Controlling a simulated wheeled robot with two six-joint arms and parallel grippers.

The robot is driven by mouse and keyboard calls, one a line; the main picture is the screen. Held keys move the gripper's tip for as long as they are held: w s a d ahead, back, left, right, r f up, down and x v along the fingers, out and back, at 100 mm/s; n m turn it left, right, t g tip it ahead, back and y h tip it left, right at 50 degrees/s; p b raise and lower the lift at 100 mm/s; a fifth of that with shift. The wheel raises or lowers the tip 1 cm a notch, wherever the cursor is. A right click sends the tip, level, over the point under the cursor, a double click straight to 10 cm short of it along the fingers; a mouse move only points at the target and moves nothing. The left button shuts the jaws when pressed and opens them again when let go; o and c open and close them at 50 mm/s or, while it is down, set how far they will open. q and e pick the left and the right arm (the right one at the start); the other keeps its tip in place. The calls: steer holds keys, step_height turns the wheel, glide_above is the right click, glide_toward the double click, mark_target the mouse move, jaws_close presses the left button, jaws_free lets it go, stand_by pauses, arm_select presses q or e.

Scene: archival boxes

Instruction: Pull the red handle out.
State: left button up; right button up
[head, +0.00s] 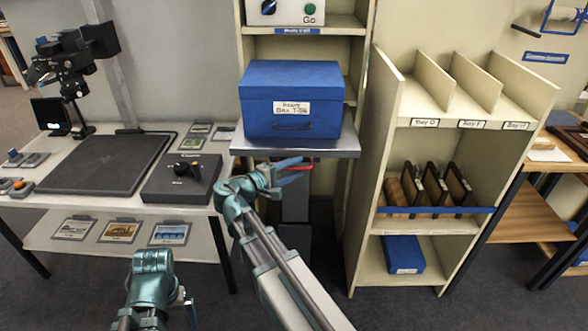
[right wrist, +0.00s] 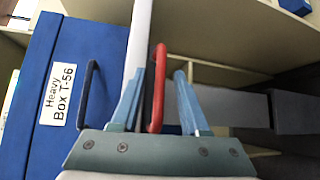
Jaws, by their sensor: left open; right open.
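The red handle (head: 302,168) sits under the front edge of the grey platform (head: 330,149) in the head view. In the right wrist view the red handle (right wrist: 157,88) is an upright bar between the two blue fingers. My right gripper (head: 290,171) is open around it, its left finger close to the bar and a wider gap on the right. My right gripper also shows in its wrist view (right wrist: 158,95). My left gripper (head: 189,308) is low at the bottom of the head view, away from the handle, and holds nothing visible.
A blue labelled box (head: 291,100) stands on the platform above the handle. A desk (head: 50,195) with devices is to the left. A cream shelf unit (head: 357,200) with slots stands close on the right. Dark floor is free in front.

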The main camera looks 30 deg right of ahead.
jaws_close()
stand_by(1.4)
